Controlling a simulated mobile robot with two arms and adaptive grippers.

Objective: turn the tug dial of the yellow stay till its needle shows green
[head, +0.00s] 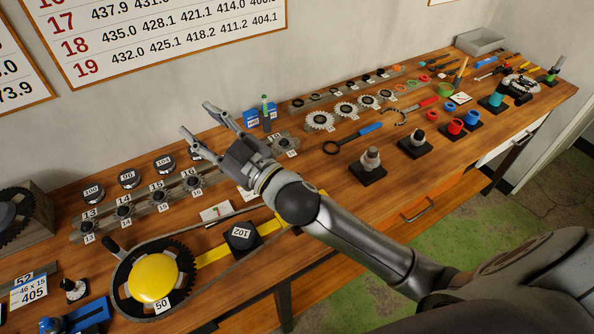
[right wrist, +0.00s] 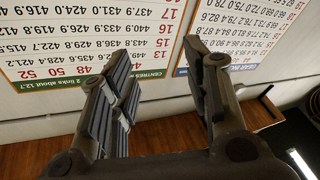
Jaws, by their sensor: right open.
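The yellow stay (head: 213,256) is a flat yellow bar on the bench in the head view. It runs from the big chainring with the yellow centre (head: 153,277) up to the right and passes behind my right arm. A black block marked 102 (head: 241,237) sits on the bar. I cannot make out a tug dial or needle; my right arm covers part of the bar's right end. My right gripper (head: 195,117) is open and empty, raised above the back of the bench, beyond the stay. In the right wrist view its fingers (right wrist: 163,75) are spread with nothing between them. My left gripper is not in view.
A chain (head: 110,268) loops around the chainring. Numbered sprockets (head: 158,195) stand in a row behind the stay. Blue boxes (head: 251,118) and a green-topped bottle (head: 265,110) stand close behind my right gripper. Tools and parts crowd the bench's right side. Wall charts (head: 170,35) hang behind.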

